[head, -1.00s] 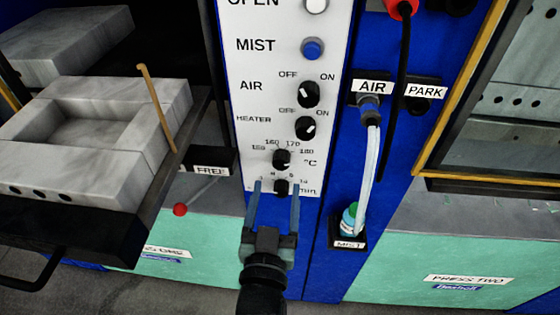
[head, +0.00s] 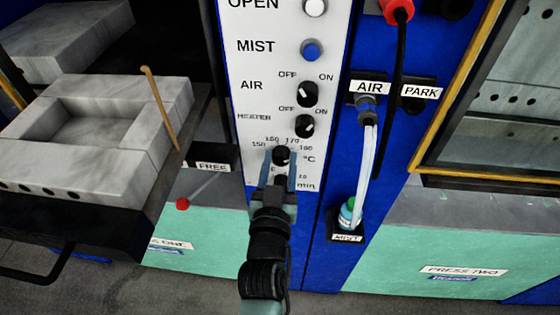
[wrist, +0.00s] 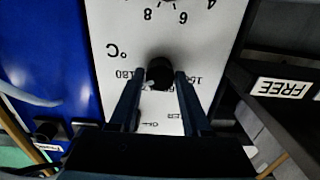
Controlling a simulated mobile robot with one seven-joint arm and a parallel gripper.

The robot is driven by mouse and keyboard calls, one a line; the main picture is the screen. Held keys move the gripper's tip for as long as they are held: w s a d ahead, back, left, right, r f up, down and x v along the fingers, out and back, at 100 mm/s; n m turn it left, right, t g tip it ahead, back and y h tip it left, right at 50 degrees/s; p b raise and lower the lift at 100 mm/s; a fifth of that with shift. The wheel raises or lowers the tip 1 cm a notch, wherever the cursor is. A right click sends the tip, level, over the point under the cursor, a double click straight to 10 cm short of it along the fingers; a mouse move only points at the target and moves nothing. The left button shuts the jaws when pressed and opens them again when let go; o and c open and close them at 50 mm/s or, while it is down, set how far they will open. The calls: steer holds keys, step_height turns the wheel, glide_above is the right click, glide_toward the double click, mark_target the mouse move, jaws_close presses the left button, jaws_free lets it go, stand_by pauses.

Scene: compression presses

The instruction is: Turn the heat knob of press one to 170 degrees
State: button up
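The heat knob (head: 281,155) is a round black knob on the white control panel (head: 255,110), under a scale marked 150, 160, 170 and 180 °C. It also shows in the wrist view (wrist: 159,70), where the scale is upside down and a small pale mark sits at the knob's lower left, toward the 180 side. My gripper (head: 279,160) is at the panel with one finger on each side of the knob. In the wrist view the fingers (wrist: 159,76) are apart, with narrow gaps beside the knob. The minutes knob below is mostly hidden by my gripper.
The heater switch (head: 304,126) and air switch (head: 307,94) are just above. At the left are a stone-grey mould (head: 70,135), a wooden stick (head: 161,108) and a red ball-ended lever (head: 182,204).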

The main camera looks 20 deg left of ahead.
jaws_close()
steer(key=shift+n, duration=0.3)
steer(key=n+p, duration=0.1)
steer(key=n, duration=0.2)
steer(key=shift+n, duration=0.3)
steer(key=shift+a+n+p, duration=0.1)
steer(key=shift+n+p, duration=0.4)
steer(key=shift+n, duration=1.8)
steer(key=shift+f, duration=0.1)
steer(key=shift+o, duration=2.3)
jaws_free()
